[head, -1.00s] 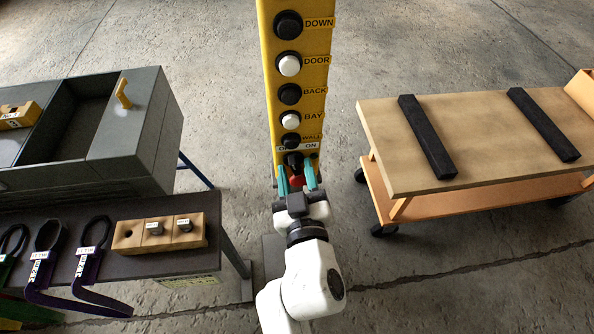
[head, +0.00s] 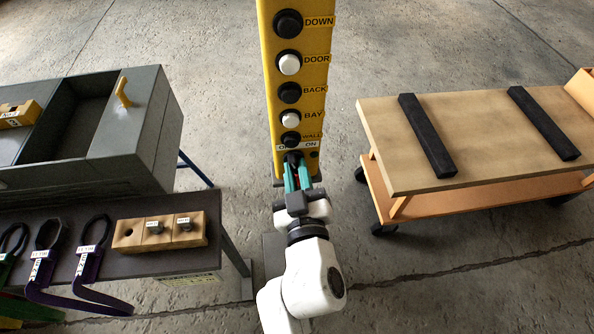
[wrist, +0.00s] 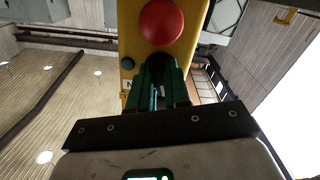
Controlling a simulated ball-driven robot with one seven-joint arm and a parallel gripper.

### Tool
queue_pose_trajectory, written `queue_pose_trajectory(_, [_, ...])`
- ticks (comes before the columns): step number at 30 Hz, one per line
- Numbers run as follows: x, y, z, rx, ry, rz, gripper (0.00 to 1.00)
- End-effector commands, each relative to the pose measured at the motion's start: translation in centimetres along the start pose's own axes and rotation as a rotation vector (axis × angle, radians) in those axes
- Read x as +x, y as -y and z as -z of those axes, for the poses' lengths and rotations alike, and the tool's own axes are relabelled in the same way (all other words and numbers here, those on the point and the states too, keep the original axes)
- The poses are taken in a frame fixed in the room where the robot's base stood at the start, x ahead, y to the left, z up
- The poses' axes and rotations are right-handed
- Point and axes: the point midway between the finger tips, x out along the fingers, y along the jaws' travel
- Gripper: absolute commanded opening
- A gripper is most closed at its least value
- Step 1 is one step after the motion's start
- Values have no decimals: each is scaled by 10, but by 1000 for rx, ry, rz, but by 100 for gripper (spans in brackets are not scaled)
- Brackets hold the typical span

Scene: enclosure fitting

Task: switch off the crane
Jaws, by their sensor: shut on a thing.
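The yellow crane pendant (head: 265,95) hangs in front of me with a column of black and white buttons, labelled DOWN, DOOR, BACK, BAY and WALL. A dark rotary knob (head: 293,157) sits just below the strip. My gripper (head: 298,172), with green fingers, is shut on this knob. In the wrist view the fingers (wrist: 163,75) hide most of the knob, so its turn position cannot be told. A red button (wrist: 161,20) shows just beyond them.
A grey bench (head: 230,243) with a wooden block (head: 128,236) and purple straps stands at left, below a grey open-topped box (head: 150,115). An orange cart (head: 385,120) with two black bars is at right. Floor lies clear between.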

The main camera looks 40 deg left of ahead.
Motion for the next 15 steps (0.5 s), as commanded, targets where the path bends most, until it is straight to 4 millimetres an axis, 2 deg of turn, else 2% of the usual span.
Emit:
queue_pose_trajectory(6, [0,-1,0,-173,0,0,0])
queue_pose_trajectory(15, [0,-1,0,-212,0,0,0])
